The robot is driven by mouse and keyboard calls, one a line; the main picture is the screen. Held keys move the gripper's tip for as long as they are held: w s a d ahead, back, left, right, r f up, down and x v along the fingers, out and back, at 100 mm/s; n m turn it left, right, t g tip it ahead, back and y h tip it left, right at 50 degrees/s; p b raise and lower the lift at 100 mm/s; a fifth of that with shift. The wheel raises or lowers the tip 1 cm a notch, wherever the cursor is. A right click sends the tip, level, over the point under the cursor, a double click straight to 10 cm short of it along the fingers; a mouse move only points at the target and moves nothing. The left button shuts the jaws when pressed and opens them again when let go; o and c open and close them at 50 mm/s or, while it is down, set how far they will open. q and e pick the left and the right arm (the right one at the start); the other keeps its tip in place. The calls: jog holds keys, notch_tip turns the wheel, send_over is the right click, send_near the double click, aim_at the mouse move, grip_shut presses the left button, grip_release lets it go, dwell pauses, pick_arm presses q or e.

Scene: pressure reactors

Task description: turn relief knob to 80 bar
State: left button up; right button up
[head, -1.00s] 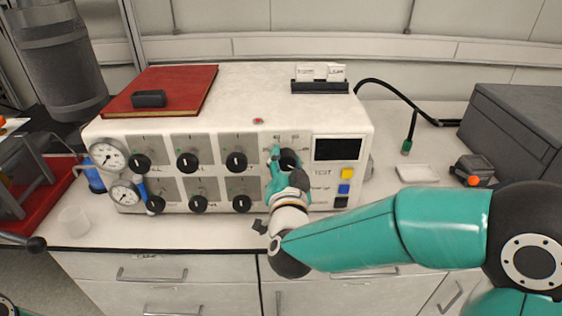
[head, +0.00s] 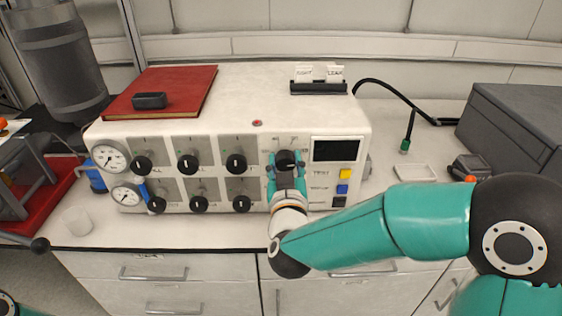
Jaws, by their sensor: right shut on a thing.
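The relief knob (head: 287,157) is a black knob on the upper right of the white reactor panel (head: 258,188), left of the dark display (head: 337,149). My right gripper (head: 286,164) is at this knob, with a teal finger on each side, shut on it. The gripper covers part of the knob and of the scale around it, so I cannot read the setting. My left gripper is not in view; only a small piece of my left arm shows at the bottom left corner.
Several black knobs (head: 188,162) stand in two rows left of the relief knob. Yellow, blue and black buttons (head: 343,188) sit close to its right. Two round gauges (head: 110,157) are at the panel's left end. A red book (head: 170,85) lies on top.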

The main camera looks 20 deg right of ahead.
jog(key=shift+r, duration=0.35)
jog(key=o, duration=0.9)
jog(key=shift+o, duration=1.2)
jog(key=shift+w+f, duration=0.1)
jog(key=shift+f, duration=0.1)
jog(key=v, duration=0.7)
jog(key=shift+s, duration=0.3)
jog(key=shift+a, duration=0.15)
